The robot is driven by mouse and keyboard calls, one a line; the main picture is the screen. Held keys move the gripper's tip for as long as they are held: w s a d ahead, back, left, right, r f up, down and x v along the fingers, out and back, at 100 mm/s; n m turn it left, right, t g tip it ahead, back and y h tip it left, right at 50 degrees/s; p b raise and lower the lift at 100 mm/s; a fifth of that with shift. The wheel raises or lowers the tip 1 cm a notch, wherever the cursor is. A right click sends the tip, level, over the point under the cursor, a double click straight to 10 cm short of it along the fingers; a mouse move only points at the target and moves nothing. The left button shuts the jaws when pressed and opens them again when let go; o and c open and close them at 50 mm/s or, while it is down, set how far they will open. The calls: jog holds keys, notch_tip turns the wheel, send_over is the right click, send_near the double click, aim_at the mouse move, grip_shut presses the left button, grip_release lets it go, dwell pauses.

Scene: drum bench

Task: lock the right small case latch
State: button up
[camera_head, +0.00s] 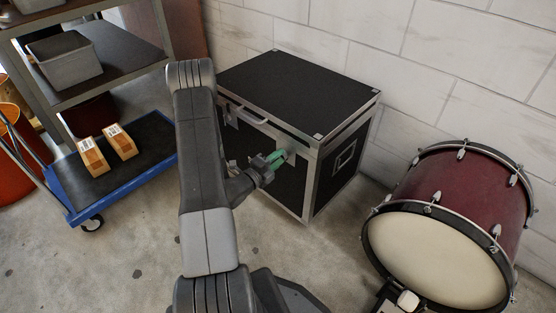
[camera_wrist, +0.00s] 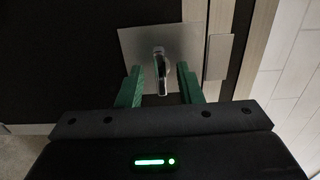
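The black case (camera_head: 295,83) with silver edges stands on the floor against the wall. Its lid is down; I cannot tell if it is fully closed. My gripper (camera_head: 283,156) is at the right end of the case's front in the head view and hides the right latch there. In the wrist view, a square metal latch plate (camera_wrist: 187,50) carries a small shiny lever (camera_wrist: 160,62) that points down. My gripper's green fingers (camera_wrist: 159,72) are open, one on each side of the lever, with gaps visible. The left latch (camera_head: 231,117) is partly hidden by my arm.
A red bass drum (camera_head: 465,190) stands close to the right of the case. A blue cart (camera_head: 130,165) with two boxes and a shelf (camera_head: 125,50) with grey bins are at the left. Open concrete floor lies in front of the case.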

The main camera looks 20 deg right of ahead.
jog(key=shift+d, duration=0.2)
grip_shut()
